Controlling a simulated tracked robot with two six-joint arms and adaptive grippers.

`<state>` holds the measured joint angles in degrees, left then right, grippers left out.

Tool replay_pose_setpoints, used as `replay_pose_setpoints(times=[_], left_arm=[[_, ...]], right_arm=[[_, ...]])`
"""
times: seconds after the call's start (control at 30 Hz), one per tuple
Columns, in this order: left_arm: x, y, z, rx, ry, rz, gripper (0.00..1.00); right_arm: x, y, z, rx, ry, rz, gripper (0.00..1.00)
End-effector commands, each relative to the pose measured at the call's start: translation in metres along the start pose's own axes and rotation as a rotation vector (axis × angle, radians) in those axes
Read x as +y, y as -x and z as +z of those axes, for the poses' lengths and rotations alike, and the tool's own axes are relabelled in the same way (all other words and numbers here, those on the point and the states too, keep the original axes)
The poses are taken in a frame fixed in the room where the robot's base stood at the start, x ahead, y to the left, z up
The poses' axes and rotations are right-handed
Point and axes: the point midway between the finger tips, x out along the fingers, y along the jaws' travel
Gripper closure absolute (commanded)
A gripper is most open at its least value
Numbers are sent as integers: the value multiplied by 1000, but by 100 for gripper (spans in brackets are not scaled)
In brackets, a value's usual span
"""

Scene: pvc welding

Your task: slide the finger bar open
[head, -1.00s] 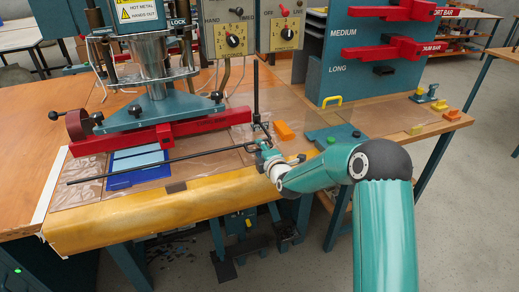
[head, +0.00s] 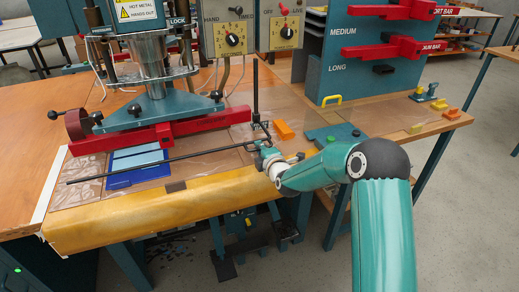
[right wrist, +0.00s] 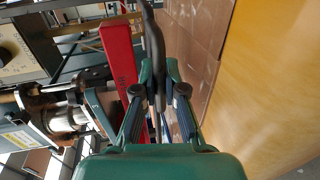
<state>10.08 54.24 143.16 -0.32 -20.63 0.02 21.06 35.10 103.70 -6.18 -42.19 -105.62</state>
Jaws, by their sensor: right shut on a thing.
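The finger bar (head: 160,164) is a long thin dark rod. It runs from the left front of the welding table to the right, in front of the red bar (head: 165,131) of the press. My right gripper (head: 263,146) is at the bar's right end, by an upright dark post. In the right wrist view the gripper (right wrist: 158,92) is shut on the dark bar (right wrist: 153,45), which passes between its fingers. My left gripper is not in view.
A blue sheet and a light blue strip (head: 137,160) lie under clear film beneath the bar. The table's yellow padded front edge (head: 150,212) is close in front. An orange block (head: 284,129) and a teal block lie to the right. A teal rack (head: 370,50) stands behind.

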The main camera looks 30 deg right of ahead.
Motion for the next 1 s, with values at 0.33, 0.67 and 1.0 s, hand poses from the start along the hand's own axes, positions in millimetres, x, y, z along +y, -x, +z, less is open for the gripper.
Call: replay_pose_setpoints(times=[0.33,0.67,1.0], left_arm=[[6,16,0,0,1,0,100],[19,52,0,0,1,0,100],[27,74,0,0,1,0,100]], right_arm=[[51,10,0,3,4,6,100],[140,29,1,2,3,7,100],[184,39,2,0,3,3,100]])
